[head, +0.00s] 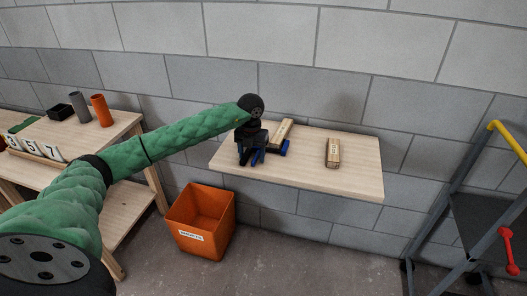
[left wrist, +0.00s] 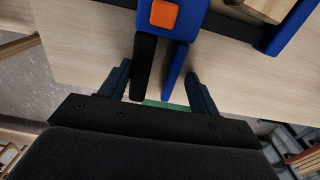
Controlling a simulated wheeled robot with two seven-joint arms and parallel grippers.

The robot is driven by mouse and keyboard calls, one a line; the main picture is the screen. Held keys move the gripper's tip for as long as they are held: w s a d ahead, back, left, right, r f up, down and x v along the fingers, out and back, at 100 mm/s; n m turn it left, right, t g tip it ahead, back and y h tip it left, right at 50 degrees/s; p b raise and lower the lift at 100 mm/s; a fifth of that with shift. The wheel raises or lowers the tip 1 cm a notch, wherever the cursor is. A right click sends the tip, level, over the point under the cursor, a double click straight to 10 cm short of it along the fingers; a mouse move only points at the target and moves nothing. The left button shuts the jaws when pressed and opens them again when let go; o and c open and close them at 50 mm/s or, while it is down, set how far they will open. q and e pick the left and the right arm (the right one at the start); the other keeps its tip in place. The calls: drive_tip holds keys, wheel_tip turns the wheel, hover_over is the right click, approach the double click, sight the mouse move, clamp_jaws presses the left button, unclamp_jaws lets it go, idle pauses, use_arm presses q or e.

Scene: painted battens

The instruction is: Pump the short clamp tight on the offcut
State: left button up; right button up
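The short clamp (left wrist: 190,20) has a blue body with an orange button, a black bar and a blue jaw at the right. Its black handle (left wrist: 145,65) and blue trigger (left wrist: 175,72) stand apart, pointing towards my left gripper (left wrist: 158,72). The gripper is open, with one finger outside the handle and one outside the trigger. In the head view the clamp (head: 286,148) lies on the wall shelf by a wooden offcut (head: 283,131), partly hidden by my gripper. Only a corner of wood (left wrist: 270,8) shows in the wrist view; jaw contact cannot be told. My right gripper is not in view.
A second wooden block (head: 332,153) lies on the shelf (head: 350,183), right of the clamp. An orange bin (head: 202,222) stands on the floor below. A workbench (head: 120,128) with cups and number cards is at the left, a trolley (head: 505,140) at the right.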

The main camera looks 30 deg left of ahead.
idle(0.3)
use_arm(q)
clamp_jaws()
idle(0.4)
drive_tip(key=shift+c, duration=0.3)
unclamp_jaws()
drive_tip(key=shift+o, duration=0.3)
drive_tip(key=shift+d, duration=0.15)
drive_tip(key=shift+w+d, duration=0.15)
drive_tip(key=shift+d, duration=0.1)
drive_tip(key=shift+a, duration=0.15)
drive_tip(key=shift+a+b, duration=0.1)
drive_tip(key=shift+b, duration=0.2)
